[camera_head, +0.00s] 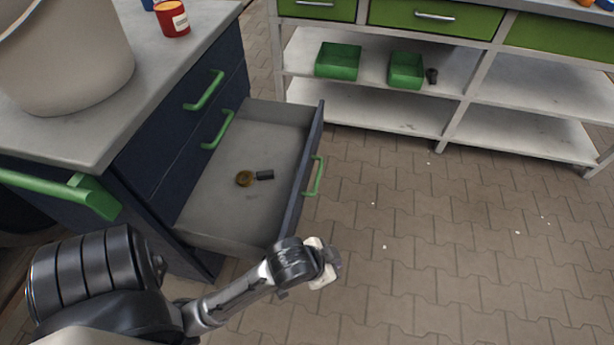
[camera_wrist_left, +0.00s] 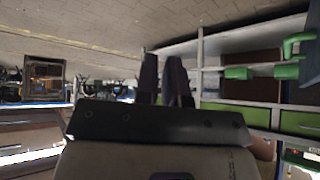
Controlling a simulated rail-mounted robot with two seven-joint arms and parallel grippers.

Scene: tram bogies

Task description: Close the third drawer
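The third drawer (camera_head: 316,130) of the dark blue cabinet is pulled well out, with a grey inside and a green handle (camera_head: 314,176) on its front. My left gripper (camera_head: 326,268) is below the drawer's near front corner in the head view, appearing apart from the handle. In the left wrist view its two dark fingers (camera_wrist_left: 166,80) are close together with a narrow gap and nothing visible between them. My right gripper is not in view.
The two drawers above, with green handles (camera_head: 204,90), are shut. The grey cabinet top (camera_head: 150,95) carries a beige bucket (camera_head: 65,60) and a red can (camera_head: 172,18). A workbench with green drawers (camera_head: 435,16) stands behind. The paved floor (camera_head: 440,230) to the right is clear.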

